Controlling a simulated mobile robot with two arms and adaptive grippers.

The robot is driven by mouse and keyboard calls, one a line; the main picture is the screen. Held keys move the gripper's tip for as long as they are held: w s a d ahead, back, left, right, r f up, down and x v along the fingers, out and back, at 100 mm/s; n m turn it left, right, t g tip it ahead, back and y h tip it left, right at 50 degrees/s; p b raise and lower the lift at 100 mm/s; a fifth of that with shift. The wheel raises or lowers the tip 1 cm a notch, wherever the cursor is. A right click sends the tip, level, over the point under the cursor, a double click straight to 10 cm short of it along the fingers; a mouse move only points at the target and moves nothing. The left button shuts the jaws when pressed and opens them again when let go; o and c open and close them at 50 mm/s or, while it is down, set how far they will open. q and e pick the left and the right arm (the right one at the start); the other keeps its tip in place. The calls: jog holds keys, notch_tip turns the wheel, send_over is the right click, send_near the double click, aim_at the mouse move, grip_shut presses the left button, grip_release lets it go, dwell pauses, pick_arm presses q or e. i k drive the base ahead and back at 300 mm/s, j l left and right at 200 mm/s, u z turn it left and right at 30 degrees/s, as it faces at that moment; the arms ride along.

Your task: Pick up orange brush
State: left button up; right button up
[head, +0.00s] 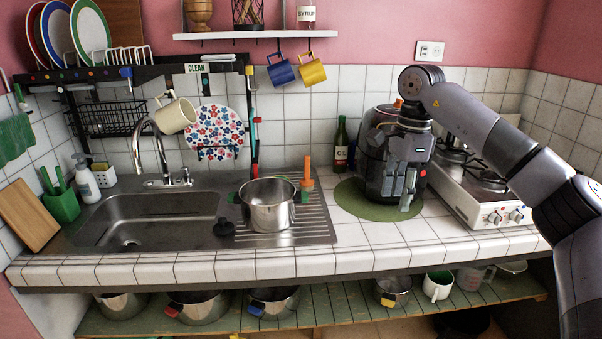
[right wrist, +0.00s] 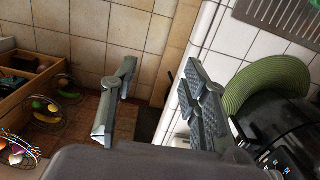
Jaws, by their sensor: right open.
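The orange brush (head: 308,174) stands upright with its orange handle up on the ribbed steel drainboard, just right of the steel pot (head: 268,208). Its lower end is partly hidden by the pot and its green handle. My right gripper (head: 399,190) is to the right of the brush, in front of the dark cooker on the counter. In the right wrist view its two fingers (right wrist: 160,106) are spread apart with nothing between them. The brush does not show in the right wrist view. My left gripper is not in view.
The dark cooker (head: 375,165) stands on a round green mat (head: 357,207), with an oil bottle (head: 340,145) behind. Bare tiles lie in front of the mat. Mugs (head: 280,70) hang above.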

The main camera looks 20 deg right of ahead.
aim_at(307, 183)
jog(key=i, duration=1.7)
